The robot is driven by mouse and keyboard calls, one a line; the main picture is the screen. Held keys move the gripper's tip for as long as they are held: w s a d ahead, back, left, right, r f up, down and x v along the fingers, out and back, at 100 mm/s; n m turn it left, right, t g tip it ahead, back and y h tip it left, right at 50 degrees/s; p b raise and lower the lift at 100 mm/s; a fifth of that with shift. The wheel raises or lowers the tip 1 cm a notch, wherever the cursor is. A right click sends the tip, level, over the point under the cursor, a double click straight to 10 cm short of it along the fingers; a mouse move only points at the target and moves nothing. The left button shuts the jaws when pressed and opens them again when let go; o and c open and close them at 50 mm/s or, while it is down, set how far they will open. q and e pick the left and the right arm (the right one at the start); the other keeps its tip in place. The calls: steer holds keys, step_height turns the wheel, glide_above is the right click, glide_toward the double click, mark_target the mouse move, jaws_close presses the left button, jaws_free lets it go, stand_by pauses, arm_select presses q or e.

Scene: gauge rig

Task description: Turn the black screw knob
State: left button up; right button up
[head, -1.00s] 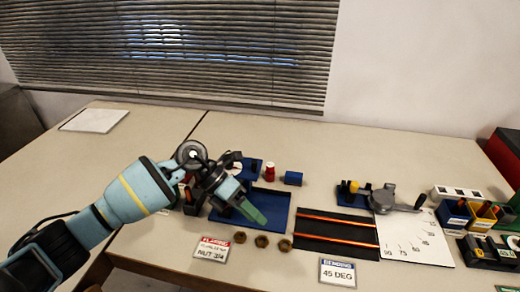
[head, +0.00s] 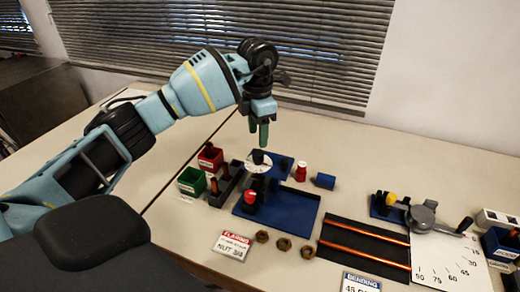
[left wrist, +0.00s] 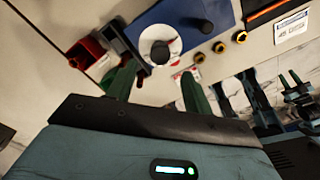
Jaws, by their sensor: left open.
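The black screw knob (head: 258,156) stands upright over a white round disc (head: 259,167) on the blue flaring rig (head: 300,207). In the left wrist view the knob (left wrist: 160,51) shows as a dark round top on the white disc (left wrist: 152,36). My left gripper (head: 259,140) points down with its green fingers just above the knob in the head view. In the left wrist view its fingers (left wrist: 157,80) are spread apart with nothing between them, and the knob lies ahead of the gap. I see no contact.
A red knob (head: 250,197) stands near the disc on the blue rig. Red (head: 210,157) and green (head: 191,181) bins stand to its left. Several brass nuts (head: 284,244) lie in front. A black mat with copper rods (head: 365,240) and a bending tool (head: 422,216) are at right.

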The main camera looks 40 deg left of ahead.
mark_target(258, 152)
arm_select(q)
step_height(258, 152, down, 7)
steer(key=shift+r, duration=0.2)
steer(key=shift+c, duration=0.2)
steer(key=c, duration=0.9)
